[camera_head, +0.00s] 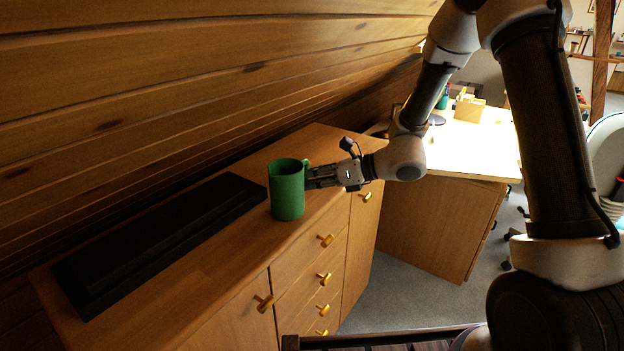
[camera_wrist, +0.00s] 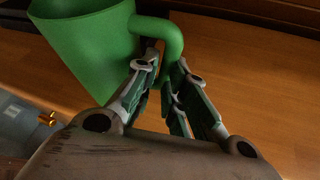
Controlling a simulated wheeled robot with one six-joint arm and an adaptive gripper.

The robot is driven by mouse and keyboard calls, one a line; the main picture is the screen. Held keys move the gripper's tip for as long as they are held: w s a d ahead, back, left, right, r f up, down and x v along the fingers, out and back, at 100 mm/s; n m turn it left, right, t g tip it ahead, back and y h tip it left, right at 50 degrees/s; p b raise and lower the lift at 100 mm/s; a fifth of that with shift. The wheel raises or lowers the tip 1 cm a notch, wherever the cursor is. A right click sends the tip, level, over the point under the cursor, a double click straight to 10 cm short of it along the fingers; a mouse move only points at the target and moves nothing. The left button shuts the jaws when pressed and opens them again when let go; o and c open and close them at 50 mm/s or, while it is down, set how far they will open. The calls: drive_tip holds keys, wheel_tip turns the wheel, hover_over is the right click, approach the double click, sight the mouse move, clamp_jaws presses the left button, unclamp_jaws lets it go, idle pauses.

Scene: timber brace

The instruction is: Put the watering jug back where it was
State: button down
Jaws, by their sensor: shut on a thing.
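The green watering jug (camera_head: 287,192) is upright at the front part of the wooden cabinet top (camera_head: 185,285); I cannot tell whether its base touches the wood. My gripper (camera_head: 308,178) reaches it from the right, at the handle side. In the wrist view the jug (camera_wrist: 85,45) fills the upper left, and its handle (camera_wrist: 165,32) runs down between the fingers. My gripper (camera_wrist: 168,88) is shut on that handle. The lower end of the handle is partly hidden by the fingers.
A long black case (camera_head: 165,240) lies on the cabinet top left of the jug. A sloping plank wall (camera_head: 190,90) hangs low over the back. Brass-knobbed drawers (camera_head: 325,240) face the front. A bright desk (camera_head: 470,145) stands behind at right. The cabinet top is bare right of the jug.

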drive_tip(key=shift+f, duration=0.1)
drive_tip(key=c, duration=1.5)
unclamp_jaws()
drive_tip(key=shift+o, duration=0.2)
